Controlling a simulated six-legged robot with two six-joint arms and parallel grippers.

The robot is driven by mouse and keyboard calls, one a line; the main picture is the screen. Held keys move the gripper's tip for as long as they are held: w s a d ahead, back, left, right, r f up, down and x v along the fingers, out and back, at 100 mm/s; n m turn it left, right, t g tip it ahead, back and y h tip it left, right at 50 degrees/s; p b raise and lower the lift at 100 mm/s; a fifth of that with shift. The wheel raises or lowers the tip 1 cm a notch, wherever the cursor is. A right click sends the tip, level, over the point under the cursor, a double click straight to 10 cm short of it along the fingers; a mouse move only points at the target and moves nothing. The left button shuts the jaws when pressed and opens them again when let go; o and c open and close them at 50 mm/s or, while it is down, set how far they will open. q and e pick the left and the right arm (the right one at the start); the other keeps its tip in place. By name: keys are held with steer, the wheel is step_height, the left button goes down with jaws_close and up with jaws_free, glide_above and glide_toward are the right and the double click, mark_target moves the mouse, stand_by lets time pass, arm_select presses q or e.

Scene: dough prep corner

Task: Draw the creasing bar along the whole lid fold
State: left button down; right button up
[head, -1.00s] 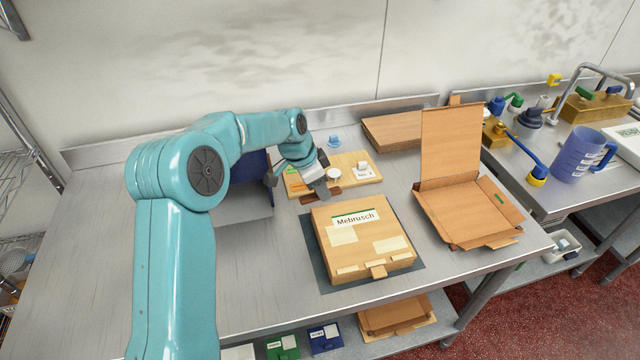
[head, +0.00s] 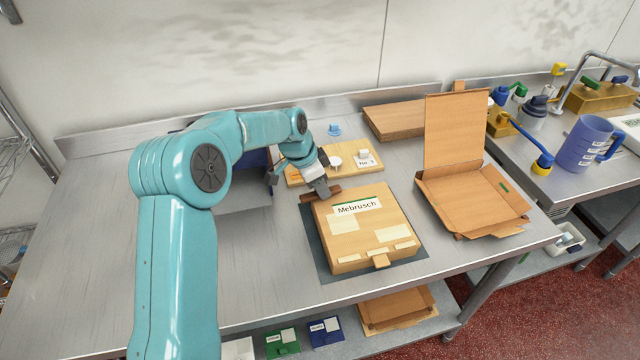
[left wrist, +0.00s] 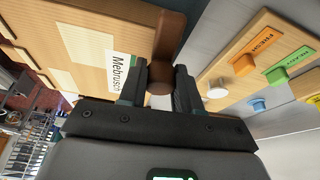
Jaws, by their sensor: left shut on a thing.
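My left gripper (head: 321,190) is shut on a brown wooden creasing bar (head: 334,191). The bar also shows between the fingers in the left wrist view (left wrist: 168,42). It is at the back-left corner of the closed cardboard box (head: 370,253), at the back edge of the lid. I cannot tell whether the bar touches the cardboard. The box has a "Mebrusch" label (head: 357,207) and lies on a dark mat (head: 319,252). The fold line itself is hard to make out. My right gripper is not in view.
A wooden board (head: 378,168) with knobs and labels lies behind the box. An open cardboard box (head: 470,195) stands to the right, with flat cardboard (head: 393,121) behind it. Bare steel table (head: 265,260) lies left of the mat.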

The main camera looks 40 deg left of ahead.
mark_target(339, 188)
arm_select(q)
steer(key=shift+w+f, duration=0.1)
steer(key=shift+f, duration=0.4)
steer(key=shift+w+d+r, duration=0.15)
steer(key=shift+d+r, duration=0.05)
steer(key=shift+w+d+f, duration=0.1)
steer(key=shift+w+d, duration=0.45)
steer(key=shift+w, duration=0.25)
steer(key=shift+w+d+p, duration=0.55)
steer(key=shift+d, duration=0.05)
steer(key=shift+w+d+p, duration=0.3)
steer(key=shift+w+d, duration=0.3)
steer(key=shift+w, duration=0.15)
steer(key=shift+w+d+p, duration=1.1)
steer(key=shift+w+d, duration=0.4)
steer(key=shift+w, duration=0.2)
steer(key=shift+w+d+p, duration=0.65)
steer(key=shift+w+d, duration=0.15)
steer(key=shift+w, duration=0.1)
steer(key=shift+w+d+r+p, duration=0.2)
steer(key=shift+w+d+p, duration=0.35)
steer(key=shift+w+p, duration=0.1)
steer(key=shift+w+d+f, duration=0.1)
steer(key=shift+w+d, duration=0.3)
steer(key=shift+w, duration=0.05)
